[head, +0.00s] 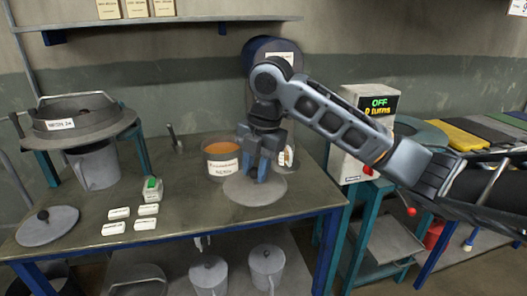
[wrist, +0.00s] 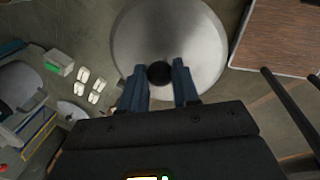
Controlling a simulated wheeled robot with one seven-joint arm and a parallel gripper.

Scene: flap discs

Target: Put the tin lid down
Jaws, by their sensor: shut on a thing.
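The tin lid (head: 240,192) is a round grey metal disc over the front right part of the workbench. The lid looks about level. Whether its underside touches the bench, I cannot tell. A tin with orange contents (head: 222,160) and a pale label stands just behind the lid.
Another knobbed lid (head: 47,226) lies at the bench's left, with several white labelled blocks (head: 117,213) and a green-topped box (head: 152,190) beside it. A sieve pan (head: 75,118) stands behind. A box reading OFF (head: 362,115) is to the right. Bench between blocks and lid is clear.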

